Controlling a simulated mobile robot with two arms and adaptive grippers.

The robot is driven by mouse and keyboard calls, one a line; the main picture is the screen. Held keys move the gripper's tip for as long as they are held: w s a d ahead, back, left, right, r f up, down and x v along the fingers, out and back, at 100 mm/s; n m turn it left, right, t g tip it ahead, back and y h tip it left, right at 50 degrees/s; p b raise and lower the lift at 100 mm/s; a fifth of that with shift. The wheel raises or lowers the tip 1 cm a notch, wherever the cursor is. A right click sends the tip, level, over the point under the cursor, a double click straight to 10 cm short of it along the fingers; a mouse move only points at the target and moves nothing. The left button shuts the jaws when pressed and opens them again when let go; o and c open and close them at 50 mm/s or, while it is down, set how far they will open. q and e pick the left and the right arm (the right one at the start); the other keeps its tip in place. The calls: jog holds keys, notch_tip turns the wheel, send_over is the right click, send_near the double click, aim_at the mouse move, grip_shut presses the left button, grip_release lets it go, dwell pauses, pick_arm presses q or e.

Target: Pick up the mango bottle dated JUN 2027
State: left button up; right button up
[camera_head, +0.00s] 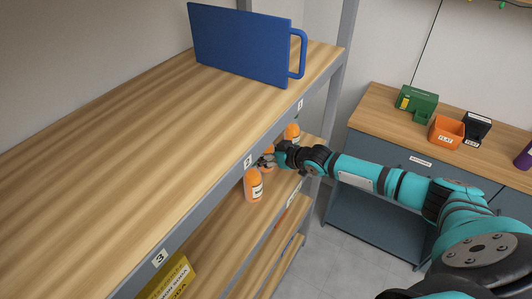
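An orange bottle (253,187) with a pale label stands upright at the front of the shelf level below the top board. A second orange bottle (292,132) stands farther back along that level, partly hidden by my arm. A bit of orange (269,149) shows by the gripper, perhaps another bottle mostly hidden. The label dates are too small to read, so I cannot tell which is JUN 2027. My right gripper (265,161) reaches in from the right between the two bottles, just above and beyond the nearer one. Its fingers are small and partly hidden. My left gripper is out of view.
The wooden top board (150,130) overhangs the bottles, with a numbered grey front edge. A blue handled object (240,45) stands on it. A yellow box (168,280) sits lower front. A side counter (385,105) holds green, orange and black containers.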

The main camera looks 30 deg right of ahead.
jog(key=c, duration=0.3)
jog(key=shift+r, duration=0.15)
